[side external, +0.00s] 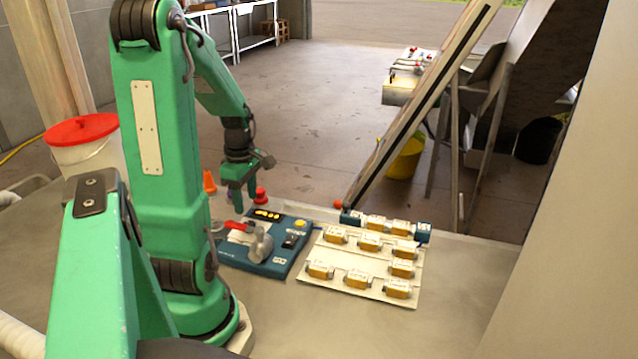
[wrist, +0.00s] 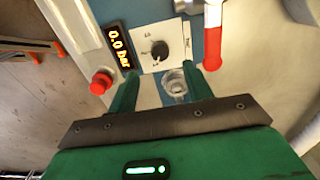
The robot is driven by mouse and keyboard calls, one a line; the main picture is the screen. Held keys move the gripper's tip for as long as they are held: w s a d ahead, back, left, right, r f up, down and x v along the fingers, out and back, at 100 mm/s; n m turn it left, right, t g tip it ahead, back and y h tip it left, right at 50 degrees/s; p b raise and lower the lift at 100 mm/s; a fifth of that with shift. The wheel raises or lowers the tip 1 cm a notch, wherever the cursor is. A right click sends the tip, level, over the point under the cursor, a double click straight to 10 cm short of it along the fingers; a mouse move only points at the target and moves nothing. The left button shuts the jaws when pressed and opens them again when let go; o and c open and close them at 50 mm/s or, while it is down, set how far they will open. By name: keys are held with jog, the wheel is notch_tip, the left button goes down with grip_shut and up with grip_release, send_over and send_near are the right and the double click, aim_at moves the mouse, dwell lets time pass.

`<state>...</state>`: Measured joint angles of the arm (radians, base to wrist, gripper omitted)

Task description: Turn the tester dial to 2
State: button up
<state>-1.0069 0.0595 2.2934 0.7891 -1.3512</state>
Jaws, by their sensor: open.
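The tester is a blue box (side external: 284,262) on the bench, left of the white board. In the wrist view its dial (wrist: 159,50) is a small black knob on a white plate (wrist: 150,38) with small marks that are too blurred to read. An orange display (wrist: 119,46) beside it reads 0.0 bar. My gripper (wrist: 162,74) is open and empty, its green fingers apart and just short of the dial in the picture. In the side view my gripper (side external: 241,203) points down over the tester's back left part. I cannot make out the dial there.
A red mushroom button (wrist: 101,82) and a red-handled lever (wrist: 212,45) flank the dial. A clear round part (wrist: 174,84) lies between my fingers in the picture. The white board (side external: 325,264) with several brass-coloured fittings stands right. A white bucket with a red lid (side external: 81,129) is left.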

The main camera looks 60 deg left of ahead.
aim_at(249, 223)
jog(key=shift+f, duration=3.6)
jog(key=c, duration=1)
jog(key=shift+o, duration=0.2)
